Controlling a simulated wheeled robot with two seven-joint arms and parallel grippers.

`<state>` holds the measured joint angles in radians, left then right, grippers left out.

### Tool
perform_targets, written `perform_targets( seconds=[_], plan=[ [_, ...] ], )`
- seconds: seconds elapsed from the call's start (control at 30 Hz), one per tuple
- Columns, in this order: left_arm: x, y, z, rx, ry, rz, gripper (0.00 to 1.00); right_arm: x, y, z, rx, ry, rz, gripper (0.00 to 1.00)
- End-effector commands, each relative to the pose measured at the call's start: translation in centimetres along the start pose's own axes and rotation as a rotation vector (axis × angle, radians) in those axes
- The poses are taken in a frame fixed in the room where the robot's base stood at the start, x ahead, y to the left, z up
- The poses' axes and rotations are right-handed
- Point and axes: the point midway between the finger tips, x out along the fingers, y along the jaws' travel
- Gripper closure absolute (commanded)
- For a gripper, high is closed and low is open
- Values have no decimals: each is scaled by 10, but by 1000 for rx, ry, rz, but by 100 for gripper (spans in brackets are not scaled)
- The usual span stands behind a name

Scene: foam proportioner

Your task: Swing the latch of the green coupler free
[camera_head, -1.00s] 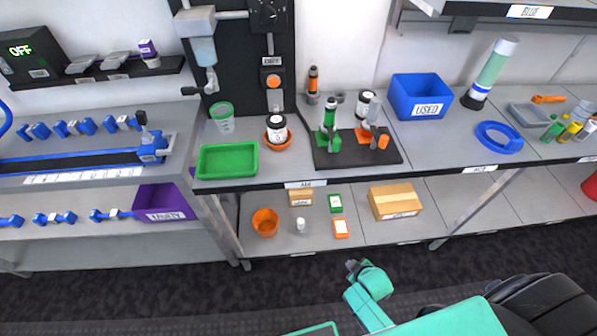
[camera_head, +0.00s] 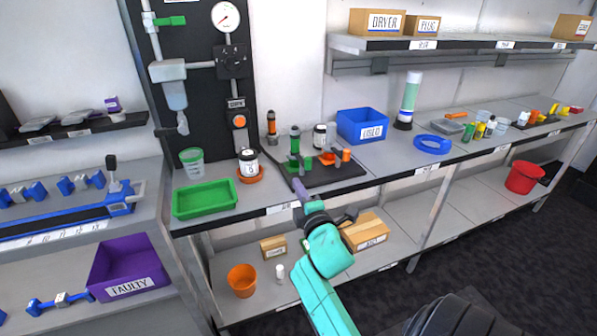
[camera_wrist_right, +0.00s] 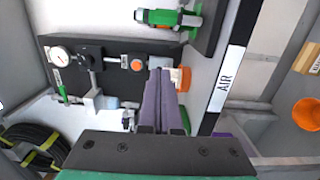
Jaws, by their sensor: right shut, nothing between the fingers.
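The green coupler (camera_head: 295,143) stands upright on a black base plate (camera_head: 338,175) on the workbench. Its latch is too small to make out in the head view. In the right wrist view the green coupler (camera_wrist_right: 170,17) shows at the top, turned sideways. My right gripper (camera_head: 299,190) is at the bench's front edge, just in front of the plate and apart from the coupler. Its purple fingers (camera_wrist_right: 157,76) are shut and empty. My left gripper is not in view.
An orange coupler (camera_head: 327,158) stands beside the green one on the plate. A green tray (camera_head: 205,213), a white jar (camera_head: 249,162) in an orange dish and a blue bin (camera_head: 362,125) are nearby. A lower shelf holds a cardboard box (camera_head: 366,233).

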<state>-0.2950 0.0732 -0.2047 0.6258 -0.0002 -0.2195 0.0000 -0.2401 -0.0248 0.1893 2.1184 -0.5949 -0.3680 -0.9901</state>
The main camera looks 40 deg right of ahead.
Motion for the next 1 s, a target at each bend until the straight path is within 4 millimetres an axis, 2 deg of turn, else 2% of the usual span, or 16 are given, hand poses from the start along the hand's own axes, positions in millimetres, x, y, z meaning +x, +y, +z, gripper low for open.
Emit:
perform_targets(
  seconds=[0.13,0.23,0.6,0.8,1.0],
  plan=[
    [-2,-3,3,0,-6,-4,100,6,0,-1,2,1,0,100],
    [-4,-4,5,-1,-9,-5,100,21,1,-1,3,1,0,100],
    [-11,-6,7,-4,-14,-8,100,102,1,0,4,0,0,100],
    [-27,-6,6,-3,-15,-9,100,90,1,30,1,1,-3,100],
    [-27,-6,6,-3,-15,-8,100,87,-1,37,3,2,-2,100]
  ],
)
